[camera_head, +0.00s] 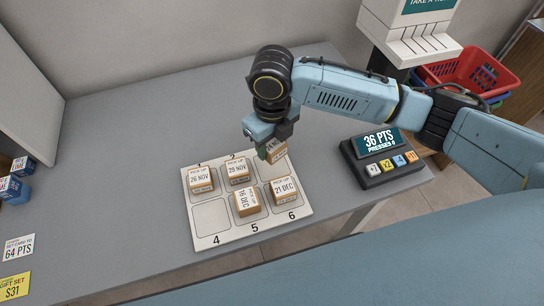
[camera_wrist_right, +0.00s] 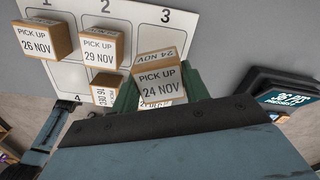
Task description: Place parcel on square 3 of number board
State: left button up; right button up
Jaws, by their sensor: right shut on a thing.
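The number board (camera_head: 214,226) is a white panel with six numbered squares, lying on the grey counter. My right gripper (camera_head: 271,142) is shut on a small brown parcel (camera_head: 277,156) over the square 3 area. In the wrist view that parcel (camera_wrist_right: 160,88) reads "PICK UP 24 NOV" and sits between the green fingers (camera_wrist_right: 160,92), with the printed 3 just beyond it. I cannot tell whether it touches the board. The gripper partly hides it and square 3 in the head view.
Other parcels stand on square 1 (camera_head: 201,180), square 2 (camera_head: 238,172), square 5 (camera_head: 247,202) and square 6 (camera_head: 283,190). Square 4 is bare. A points display (camera_head: 380,143) stands right of the board. Blue boxes (camera_head: 14,188) and price cards (camera_head: 15,246) lie far left.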

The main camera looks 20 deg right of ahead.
aim_at(272, 156)
notch_tip(272, 156, down, 5)
jog(key=shift+r+b, duration=0.1)
jog(key=shift+b, duration=0.3)
jog(key=shift+f, duration=0.4)
jog(key=o, duration=1.1)
pick_arm(q)
jog(key=shift+a+f, duration=0.5)
jog(key=shift+d, duration=0.1)
